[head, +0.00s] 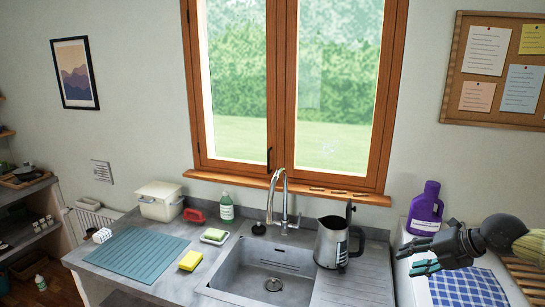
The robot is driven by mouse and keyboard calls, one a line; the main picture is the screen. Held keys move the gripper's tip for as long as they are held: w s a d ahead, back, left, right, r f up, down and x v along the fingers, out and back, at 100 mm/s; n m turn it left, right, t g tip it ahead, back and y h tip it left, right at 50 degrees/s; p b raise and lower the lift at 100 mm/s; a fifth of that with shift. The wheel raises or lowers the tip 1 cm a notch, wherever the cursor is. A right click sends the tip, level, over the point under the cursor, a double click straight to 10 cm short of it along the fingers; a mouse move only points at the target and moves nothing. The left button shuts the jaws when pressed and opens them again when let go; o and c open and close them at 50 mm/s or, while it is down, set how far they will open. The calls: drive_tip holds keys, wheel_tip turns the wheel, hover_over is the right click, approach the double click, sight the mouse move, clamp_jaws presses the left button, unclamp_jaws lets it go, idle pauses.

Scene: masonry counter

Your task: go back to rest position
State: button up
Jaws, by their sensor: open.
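My gripper (428,257) is at the right side of the head view, at the end of my arm, which comes in from the right edge. Its fingers point left and stand apart, with nothing between them. It is in front of the purple bottle (424,208) and above the blue checked cloth (466,288). The gripper covers part of the white surface behind it.
A metal kettle (330,244) with its lid raised stands right of the sink (268,277) and tap (284,200). A yellow sponge (190,260), teal mat (137,254), green bottle (227,208) and white bin (158,205) are further left. A wood-framed window is behind.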

drive_tip(key=s+a+f+n+g+h, duration=0.1)
drive_tip(key=s+a+f+n+h, duration=0.2)
drive_tip(key=f+n, duration=0.55)
drive_tip(key=s+a+f+n+g+h, duration=0.1)
drive_tip(key=s+a+f+n+g, duration=0.3)
drive_tip(key=f, duration=0.7)
drive_tip(key=s+a+f+n+t+h, duration=0.1)
drive_tip(key=s+a+f+n+h, duration=0.2)
drive_tip(key=f+n, duration=0.5)
drive_tip(key=s+a+f+n+g, duration=0.1)
drive_tip(key=s+a+f+n, duration=0.1)
drive_tip(key=s+f+n, duration=0.75)
drive_tip(key=s+a+f+n+g, duration=0.2)
drive_tip(key=s+f+n, duration=0.3)
drive_tip(key=s+n, duration=0.95)
wheel_tip(320, 180, down, 15)
drive_tip(key=s+m+b, duration=0.2)
drive_tip(key=b, duration=1.3)
drive_tip(key=shift+r, duration=0.15)
